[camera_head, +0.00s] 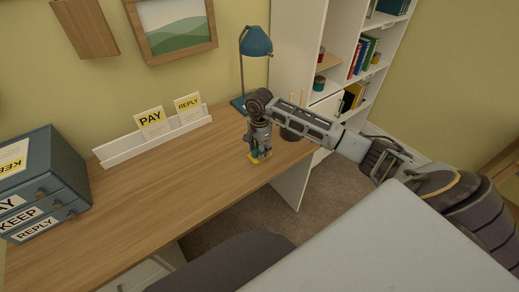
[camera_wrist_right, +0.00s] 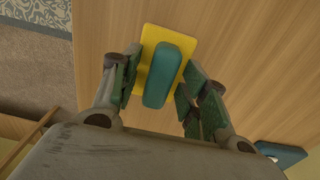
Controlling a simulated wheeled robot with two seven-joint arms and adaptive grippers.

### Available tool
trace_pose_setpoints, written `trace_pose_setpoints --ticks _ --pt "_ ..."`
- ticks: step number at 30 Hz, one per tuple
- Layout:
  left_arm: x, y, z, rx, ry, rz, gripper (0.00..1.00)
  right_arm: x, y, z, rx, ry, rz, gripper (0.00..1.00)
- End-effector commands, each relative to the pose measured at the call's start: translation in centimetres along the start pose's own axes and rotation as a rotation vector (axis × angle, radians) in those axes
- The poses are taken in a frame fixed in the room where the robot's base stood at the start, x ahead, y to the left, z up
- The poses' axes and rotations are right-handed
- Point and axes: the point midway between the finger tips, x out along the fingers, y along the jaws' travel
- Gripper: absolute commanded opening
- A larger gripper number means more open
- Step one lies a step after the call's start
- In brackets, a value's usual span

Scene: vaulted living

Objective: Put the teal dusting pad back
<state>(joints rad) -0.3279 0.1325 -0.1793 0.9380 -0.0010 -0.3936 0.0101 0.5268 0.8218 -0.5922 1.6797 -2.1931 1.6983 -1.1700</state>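The teal dusting pad (camera_wrist_right: 163,75) is a rounded teal block on a flat yellow rectangle (camera_wrist_right: 152,38), on the wooden desk. In the head view only the yellow edge (camera_head: 254,160) shows clearly beneath my right gripper (camera_head: 261,148), which points down at the desk. In the right wrist view my right gripper (camera_wrist_right: 160,85) has its green-padded fingers on either side of the teal block. A gap shows on both sides, so it is open around the pad. My left gripper is not in view.
A white card rack (camera_head: 150,142) lines the wall. A drawer box (camera_head: 50,175) stands at the left. The desk (camera_head: 160,195) between is clear.

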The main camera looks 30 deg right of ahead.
Motion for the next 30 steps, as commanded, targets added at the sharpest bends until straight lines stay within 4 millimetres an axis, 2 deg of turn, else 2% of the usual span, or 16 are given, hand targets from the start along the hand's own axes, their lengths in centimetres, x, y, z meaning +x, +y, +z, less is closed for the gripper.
trace_pose_setpoints --ticks 11,15,30 --pt "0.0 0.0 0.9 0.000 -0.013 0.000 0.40 -0.3 0.0 0.0 0.000 0.000 0.001 0.44" --pt "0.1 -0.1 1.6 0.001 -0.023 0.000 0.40 -1.6 -0.1 0.0 0.000 0.000 -0.003 0.44" --pt "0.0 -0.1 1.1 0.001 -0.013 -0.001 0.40 -8.3 -0.1 0.0 -0.001 0.001 -0.002 0.44"
